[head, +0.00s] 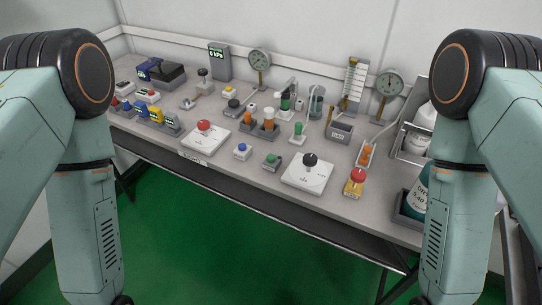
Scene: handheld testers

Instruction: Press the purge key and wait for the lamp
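Several push-button boxes stand on the grey bench (225,168); I cannot read which one is the purge key. Near the front are a blue button on a white box (241,151), a green button on a grey box (271,162) and a red mushroom button on a yellow box (356,181). Farther back is a yellow button on a white box (229,92). At the left is a white box with a red top (147,96). I cannot make out which thing is the lamp, or whether one is lit. Both my arms hang down at the sides; their grippers are below the picture.
Dial gauges (388,84), a digital display (219,50) and orange-capped and green-capped items stand behind. Bottles (418,195) sit in trays at the right. The green floor before the bench is clear.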

